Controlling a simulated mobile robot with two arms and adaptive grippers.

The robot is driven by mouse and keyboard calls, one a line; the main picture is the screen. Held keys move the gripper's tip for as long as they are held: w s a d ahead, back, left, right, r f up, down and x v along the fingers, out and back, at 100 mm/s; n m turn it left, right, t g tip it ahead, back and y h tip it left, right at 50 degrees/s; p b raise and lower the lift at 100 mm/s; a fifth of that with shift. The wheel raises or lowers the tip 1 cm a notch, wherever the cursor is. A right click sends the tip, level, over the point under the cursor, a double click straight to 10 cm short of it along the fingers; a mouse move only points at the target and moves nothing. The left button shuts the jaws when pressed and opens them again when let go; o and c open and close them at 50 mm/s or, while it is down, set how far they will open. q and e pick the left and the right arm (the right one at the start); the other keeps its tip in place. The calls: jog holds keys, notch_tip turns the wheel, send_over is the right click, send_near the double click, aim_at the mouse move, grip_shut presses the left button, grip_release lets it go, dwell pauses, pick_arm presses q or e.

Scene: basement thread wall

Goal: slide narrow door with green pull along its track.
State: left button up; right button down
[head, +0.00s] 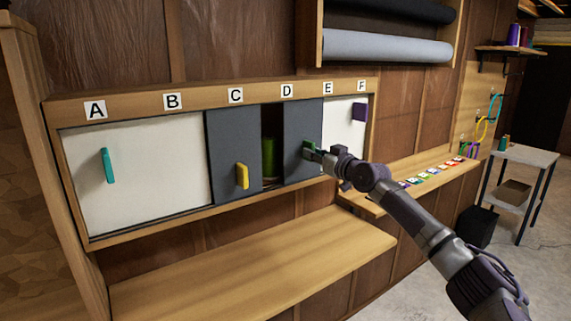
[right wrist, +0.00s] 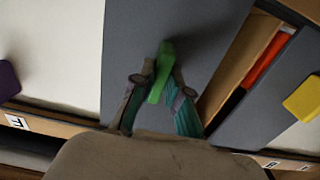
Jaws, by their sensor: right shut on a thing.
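The narrow grey door (head: 295,118) with the green pull (head: 307,147) stands under labels D and E in the wall cabinet. In the right wrist view the grey door (right wrist: 150,35) fills the middle and the green pull (right wrist: 165,62) stands out from it. My right gripper (head: 316,154) is shut on the green pull; in the right wrist view its fingers (right wrist: 158,92) are on either side of the pull. A dark open gap lies left of this door in the head view. My left gripper is not in view.
A grey door with a yellow pull (head: 242,176) is left of the gap; a green item (head: 268,157) shows inside. White doors with a teal pull (head: 107,166) and a purple pull (head: 359,112) flank them. A wooden bench (head: 250,265) runs below.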

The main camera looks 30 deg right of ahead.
jog(key=d+b, duration=0.1)
jog(key=d, duration=0.1)
jog(key=d+b, duration=0.4)
jog(key=shift+w+d, duration=0.2)
jog(key=shift+w, duration=0.05)
jog(key=shift+d+b, duration=0.3)
jog(key=shift+d, duration=0.35)
jog(key=c, duration=1.2)
grip_release()
jog(key=s+b, duration=0.4)
jog(key=s, duration=0.3)
jog(key=shift+d, duration=0.2)
